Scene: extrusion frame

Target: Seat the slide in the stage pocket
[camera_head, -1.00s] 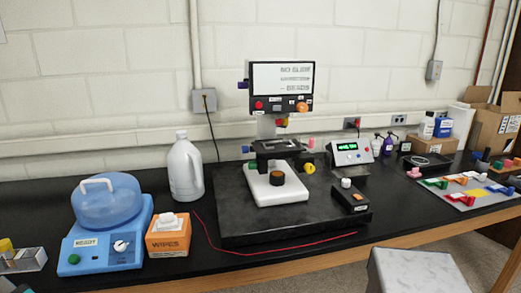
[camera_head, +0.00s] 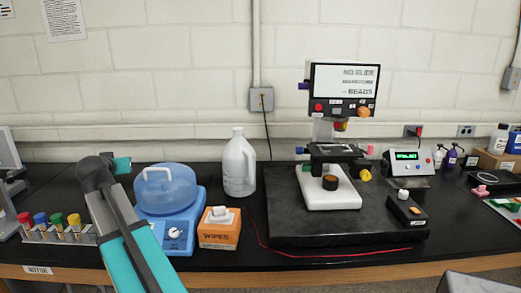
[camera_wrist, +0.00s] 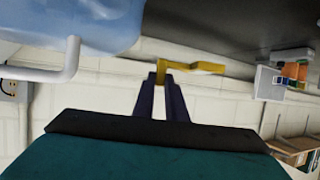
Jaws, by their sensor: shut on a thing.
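My gripper (camera_wrist: 160,80) shows in the wrist view with its dark fingers shut on a yellow, bent, flat piece (camera_wrist: 192,67). I cannot tell whether this piece is the slide. In the head view my arm rises at the lower left, and the fingers and held piece cannot be made out. The microscope (camera_head: 332,197) stands right of centre on a black slab, well to the right of my arm. Its dark stage (camera_head: 334,152) sits above the white base; the pocket is too small to make out. The screen (camera_head: 344,78) above reads "NO SLIDE", with further words below.
A blue domed machine (camera_head: 166,192), an orange wipes box (camera_head: 219,229) and a white jug (camera_head: 238,165) stand between my arm and the microscope. A rack of coloured-capped tubes (camera_head: 58,233) is at left. A red cable (camera_head: 300,255) crosses the bench front.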

